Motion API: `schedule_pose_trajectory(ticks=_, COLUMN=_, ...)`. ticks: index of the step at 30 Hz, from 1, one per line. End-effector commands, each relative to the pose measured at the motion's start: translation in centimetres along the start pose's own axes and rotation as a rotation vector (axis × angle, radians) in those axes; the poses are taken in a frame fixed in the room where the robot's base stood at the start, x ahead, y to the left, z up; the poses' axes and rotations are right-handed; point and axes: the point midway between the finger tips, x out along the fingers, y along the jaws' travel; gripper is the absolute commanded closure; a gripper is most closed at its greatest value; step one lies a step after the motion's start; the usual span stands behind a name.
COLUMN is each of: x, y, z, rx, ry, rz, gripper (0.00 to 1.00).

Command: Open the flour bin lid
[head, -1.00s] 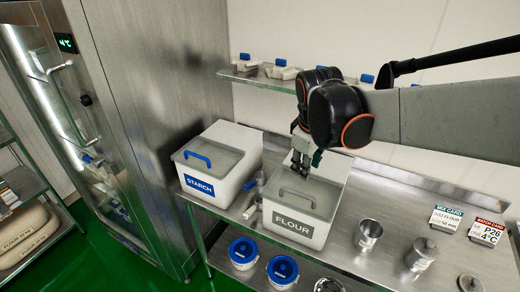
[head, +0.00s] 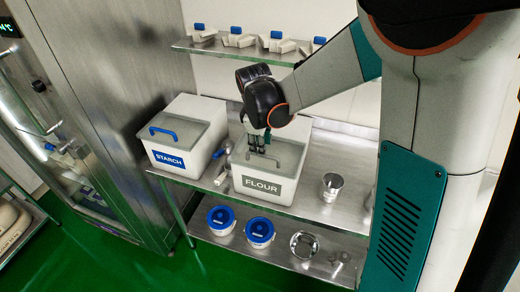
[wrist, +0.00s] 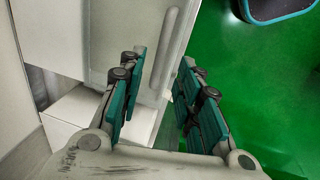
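The white flour bin (head: 265,185), with a grey FLOUR label, stands on the steel table in the head view. Its lid (head: 290,155) is closed and has a grey bar handle (head: 268,159). My gripper (head: 257,149) points down just above the lid at the handle. In the wrist view my gripper (wrist: 163,60) is open, its teal-padded fingers apart. The handle (wrist: 171,48) shows in the gap beyond the fingertips, nearer the right finger. Whether the fingers touch it I cannot tell.
The starch bin (head: 182,138), with a blue handle, stands to the left. A scoop (head: 222,172) lies between the bins. A steel cup (head: 331,187) stands to the right. Blue-lidded tubs (head: 260,231) sit on the lower shelf. A wall shelf (head: 240,50) hangs behind.

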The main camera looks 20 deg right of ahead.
Motion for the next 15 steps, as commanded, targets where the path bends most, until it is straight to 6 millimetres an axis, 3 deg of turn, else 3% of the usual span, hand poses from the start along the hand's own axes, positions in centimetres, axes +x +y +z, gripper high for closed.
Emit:
schedule_pose_trajectory(ticks=6, x=3.2, y=0.0, z=0.0, rx=0.002, ry=0.000, rz=0.000, gripper=0.69)
schedule_pose_trajectory(ticks=15, x=4.4, y=0.0, z=0.0, rx=0.002, ry=0.000, rz=0.000, gripper=0.69)
